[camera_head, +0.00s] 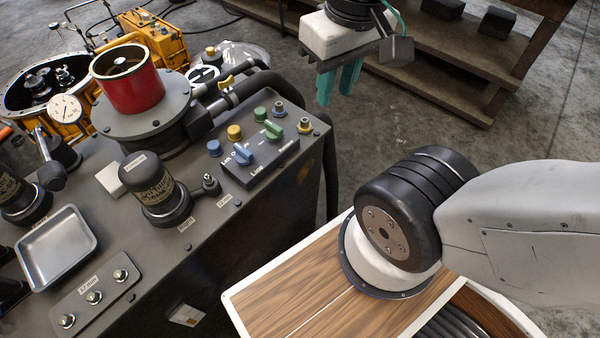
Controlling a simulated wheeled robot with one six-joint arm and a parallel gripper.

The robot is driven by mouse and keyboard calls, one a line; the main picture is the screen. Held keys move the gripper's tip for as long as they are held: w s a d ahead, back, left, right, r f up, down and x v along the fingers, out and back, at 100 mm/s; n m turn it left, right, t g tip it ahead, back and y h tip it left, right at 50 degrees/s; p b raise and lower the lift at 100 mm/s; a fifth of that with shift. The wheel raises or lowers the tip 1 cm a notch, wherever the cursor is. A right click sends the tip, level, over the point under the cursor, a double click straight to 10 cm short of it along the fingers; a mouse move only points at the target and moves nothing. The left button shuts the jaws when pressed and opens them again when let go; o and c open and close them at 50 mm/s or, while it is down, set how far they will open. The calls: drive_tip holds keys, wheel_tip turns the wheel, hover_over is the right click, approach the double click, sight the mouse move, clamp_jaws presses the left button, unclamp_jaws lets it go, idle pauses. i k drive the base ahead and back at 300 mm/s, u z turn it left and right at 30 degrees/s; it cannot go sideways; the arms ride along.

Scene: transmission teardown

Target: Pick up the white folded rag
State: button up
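A small flat off-white square (110,178) lies on the dark machine top, left of a black capped cylinder that stands close to it. It is the only thing in view like a folded white rag, but it is too small to make out folds or cloth. My gripper (338,88) hangs at the upper middle, off to the right of the machine and well apart from the square. Its two teal fingers point down with a gap between them, and nothing shows between them.
The machine top carries the black cylinder (154,190), a red cylinder (128,82), a metal tray (57,248), a knob panel (262,155) and a gauge (66,109). Hoses run along its back right. A wooden shelf (440,75) stands behind my gripper. Open floor lies between.

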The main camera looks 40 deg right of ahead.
sight(108, 176)
drive_tip(key=k, duration=1)
drive_tip(key=u, duration=2.1)
drive_tip(key=i, duration=1.15)
drive_tip(key=z, duration=1.95)
drive_tip(key=i, duration=0.5)
drive_tip(key=z, duration=0.1)
